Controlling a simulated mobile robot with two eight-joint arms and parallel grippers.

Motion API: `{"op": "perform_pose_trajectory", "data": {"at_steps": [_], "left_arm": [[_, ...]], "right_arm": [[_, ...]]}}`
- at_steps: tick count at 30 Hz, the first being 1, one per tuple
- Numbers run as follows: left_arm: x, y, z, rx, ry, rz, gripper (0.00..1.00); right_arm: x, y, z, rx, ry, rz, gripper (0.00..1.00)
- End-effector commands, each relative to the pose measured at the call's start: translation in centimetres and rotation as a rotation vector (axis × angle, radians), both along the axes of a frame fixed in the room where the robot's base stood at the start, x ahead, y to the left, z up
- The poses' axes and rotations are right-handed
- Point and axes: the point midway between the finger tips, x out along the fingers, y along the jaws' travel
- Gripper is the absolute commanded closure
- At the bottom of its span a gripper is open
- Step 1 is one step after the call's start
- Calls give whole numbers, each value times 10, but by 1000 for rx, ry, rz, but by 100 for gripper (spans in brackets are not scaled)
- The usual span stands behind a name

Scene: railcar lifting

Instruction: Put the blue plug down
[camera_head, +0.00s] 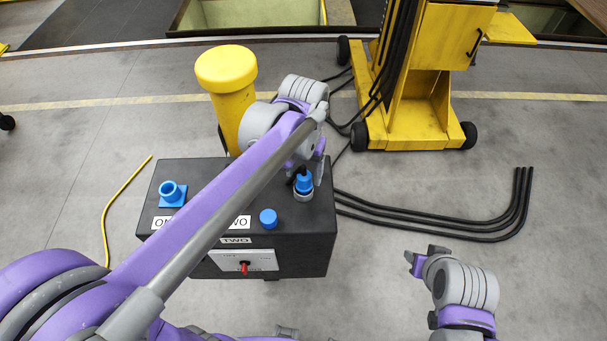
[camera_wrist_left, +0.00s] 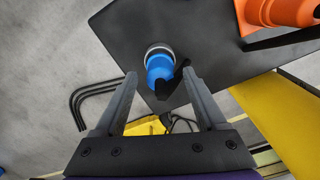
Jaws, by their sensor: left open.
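The blue plug (camera_head: 304,183) stands at the right side of the black box's (camera_head: 180,262) top, with a grey ring at its lower end. In the left wrist view the plug (camera_wrist_left: 159,70) shows between the two fingers of my left gripper (camera_wrist_left: 160,78), with a gap on each side. My left gripper (camera_head: 314,170) is open beside the plug and holds nothing. My right gripper (camera_head: 424,256) is low at the right, away from the box; whether its fingers are open is unclear. My left arm hides part of the box top.
A blue socket (camera_head: 172,194) and a blue cap (camera_head: 268,218) are on the box. A red-handled switch (camera_head: 243,266) is on its front. A yellow post (camera_head: 228,95) and yellow wheeled machine (camera_head: 405,120) stand behind. Black cables (camera_head: 450,222) lie right. An orange object (camera_wrist_left: 280,10) shows in the wrist view.

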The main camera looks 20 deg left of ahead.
Motion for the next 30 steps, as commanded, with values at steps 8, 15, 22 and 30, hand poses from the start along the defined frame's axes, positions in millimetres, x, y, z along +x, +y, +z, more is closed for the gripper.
{"op": "perform_pose_trajectory", "data": {"at_steps": [8,15,22,30], "left_arm": [[0,0,63,0,-1,0,27],[0,0,96,0,0,0,27],[0,0,103,0,0,0,27],[0,0,103,0,0,0,27]], "right_arm": [[3,0,6,0,-6,0,56],[4,0,8,0,-8,0,56],[4,0,9,0,-8,0,56],[4,0,9,0,-8,0,56]]}}
